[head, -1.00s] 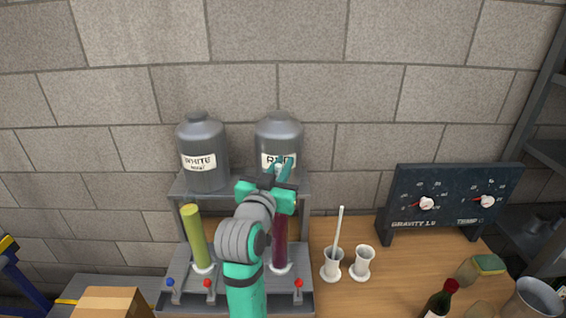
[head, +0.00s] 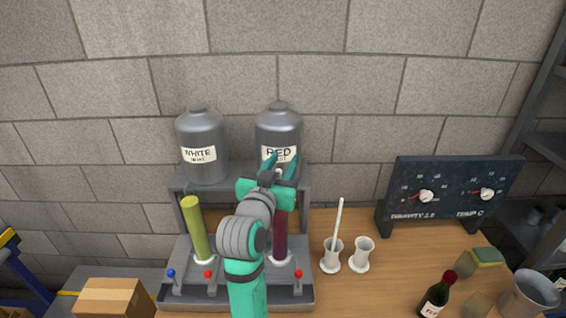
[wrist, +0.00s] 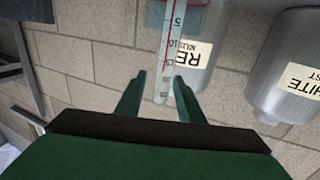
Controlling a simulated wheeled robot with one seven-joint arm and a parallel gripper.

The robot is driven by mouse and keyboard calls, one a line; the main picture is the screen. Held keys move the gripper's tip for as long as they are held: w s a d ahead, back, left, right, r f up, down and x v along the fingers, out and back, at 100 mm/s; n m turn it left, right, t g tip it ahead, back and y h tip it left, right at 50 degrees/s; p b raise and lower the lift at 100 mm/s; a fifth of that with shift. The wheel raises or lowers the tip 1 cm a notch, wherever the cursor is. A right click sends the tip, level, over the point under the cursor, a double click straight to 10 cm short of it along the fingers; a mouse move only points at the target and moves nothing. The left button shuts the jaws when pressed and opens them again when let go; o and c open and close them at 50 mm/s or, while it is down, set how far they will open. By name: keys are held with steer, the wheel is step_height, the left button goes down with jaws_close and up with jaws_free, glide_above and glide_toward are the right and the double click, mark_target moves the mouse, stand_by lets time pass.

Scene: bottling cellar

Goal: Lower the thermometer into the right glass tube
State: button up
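The thermometer (wrist: 165,60), a clear stick with a red line and scale marks, shows upside down in the wrist view. My gripper (wrist: 160,78) is open, its fingertips on either side of the stick with a gap visible at the left finger. The right glass tube (head: 281,240) holds dark red liquid and stands upright on the grey stand. Its top is hidden behind my gripper (head: 279,163) in the head view. A pinkish clear patch overlaps the stick at the wrist view's top edge; I cannot tell how deep the stick sits in the tube.
A left tube (head: 196,230) with yellow-green liquid leans slightly beside it. The white tank (head: 202,130) and red tank (head: 278,125) stand behind. Two white cups (head: 360,262) sit right of the stand, one holding a white stick (head: 338,222). A gauge panel (head: 455,180) stands farther right.

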steer(key=shift+s, duration=0.1)
steer(key=v, duration=1)
steer(key=shift+s, duration=0.3)
steer(key=shift+a, duration=0.15)
